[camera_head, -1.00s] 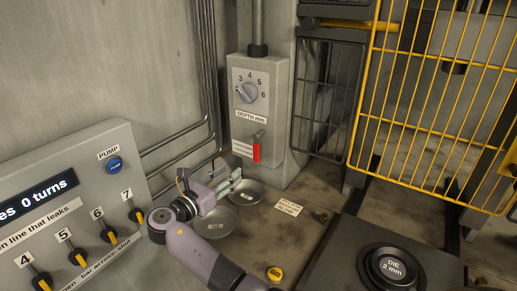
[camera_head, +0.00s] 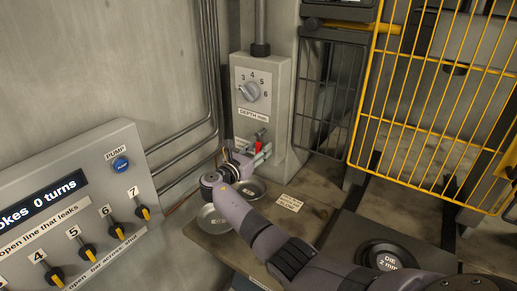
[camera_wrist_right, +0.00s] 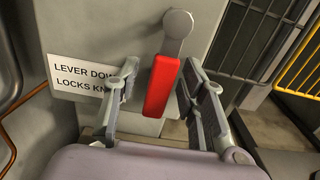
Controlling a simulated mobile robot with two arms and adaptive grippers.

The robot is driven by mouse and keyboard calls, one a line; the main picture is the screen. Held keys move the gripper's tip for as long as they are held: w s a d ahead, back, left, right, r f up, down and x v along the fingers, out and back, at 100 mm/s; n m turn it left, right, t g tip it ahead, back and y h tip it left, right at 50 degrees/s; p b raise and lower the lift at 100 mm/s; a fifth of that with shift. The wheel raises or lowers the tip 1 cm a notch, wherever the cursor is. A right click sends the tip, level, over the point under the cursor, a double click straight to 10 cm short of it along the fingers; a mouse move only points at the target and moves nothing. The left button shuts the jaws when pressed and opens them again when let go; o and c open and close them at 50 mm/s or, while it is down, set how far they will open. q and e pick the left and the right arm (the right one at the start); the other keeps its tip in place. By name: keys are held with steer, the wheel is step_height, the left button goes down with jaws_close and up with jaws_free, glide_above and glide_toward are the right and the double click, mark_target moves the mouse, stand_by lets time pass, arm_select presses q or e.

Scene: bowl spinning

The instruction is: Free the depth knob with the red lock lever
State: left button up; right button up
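The grey depth knob (camera_head: 249,91) sits on a grey box on the wall, inside a dial numbered up to 6, above the label "DEPTH mm". Below it, the red lock lever (camera_head: 257,147) is partly hidden by my right gripper (camera_head: 260,155). In the right wrist view the red lever (camera_wrist_right: 161,86) hangs down from a round grey pivot, tilted slightly. The fingers of my right gripper (camera_wrist_right: 161,95) are apart, one on each side of the lever. A gap shows on the left; the right finger is close to it. My left gripper is not in view.
A label (camera_wrist_right: 83,75) beside the lever reads "LEVER DOWN LOCKS KN…", partly hidden. Metal dishes (camera_head: 213,220) lie on the bench below. A pump panel (camera_head: 120,220) stands at left, a yellow guard (camera_head: 430,110) at right, and a round die (camera_head: 390,257) at lower right.

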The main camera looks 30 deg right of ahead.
steer(key=shift+c, duration=0.2)
jaws_close()
stand_by(0.6)
